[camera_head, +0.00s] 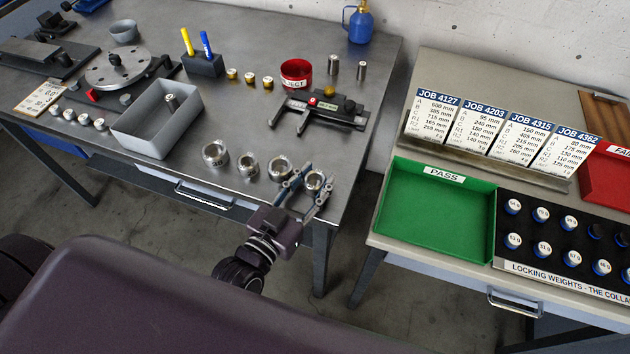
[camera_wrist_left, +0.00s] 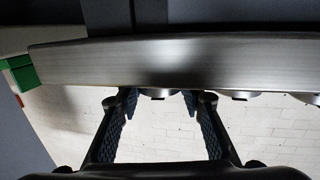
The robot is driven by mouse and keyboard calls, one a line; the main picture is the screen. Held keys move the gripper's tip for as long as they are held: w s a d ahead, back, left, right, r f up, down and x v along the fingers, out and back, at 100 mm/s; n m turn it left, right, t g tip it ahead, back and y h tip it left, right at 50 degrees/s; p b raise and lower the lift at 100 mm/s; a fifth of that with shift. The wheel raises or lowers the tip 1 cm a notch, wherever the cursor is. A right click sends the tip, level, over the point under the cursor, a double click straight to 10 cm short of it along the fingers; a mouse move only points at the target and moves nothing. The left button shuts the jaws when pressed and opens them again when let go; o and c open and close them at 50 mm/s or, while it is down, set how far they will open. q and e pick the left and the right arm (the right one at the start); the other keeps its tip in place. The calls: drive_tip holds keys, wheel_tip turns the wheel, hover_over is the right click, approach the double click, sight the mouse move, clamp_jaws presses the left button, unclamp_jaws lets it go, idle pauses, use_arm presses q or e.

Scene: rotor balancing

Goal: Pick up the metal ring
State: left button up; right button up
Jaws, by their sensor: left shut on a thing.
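Several metal rings stand in a row near the front edge of the grey steel table (camera_head: 300,115). The metal ring at the right end (camera_head: 315,180) is between the fingers of my left gripper (camera_head: 310,185), close to the table's front right corner. My left gripper is shut on this ring. In the left wrist view, the ring (camera_wrist_left: 158,96) shows between the two blue-padded fingers (camera_wrist_left: 160,100), partly hidden by the table edge. I cannot tell whether it is off the table. The other rings (camera_head: 281,168), (camera_head: 248,166), (camera_head: 215,153) stand to its left. My right gripper is not in view.
A grey bin (camera_head: 152,142) stands left of the rings. A black gauge fixture (camera_head: 322,112) and a red reject cup (camera_head: 296,73) stand behind them. To the right, a second table holds a green PASS tray (camera_head: 435,222), job cards (camera_head: 482,130) and locking weights (camera_head: 540,215).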

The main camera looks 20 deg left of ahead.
use_arm(q)
drive_tip(key=shift+r, duration=0.1)
wheel_tip(320, 180, up, 20)
drive_tip(key=p, duration=0.5)
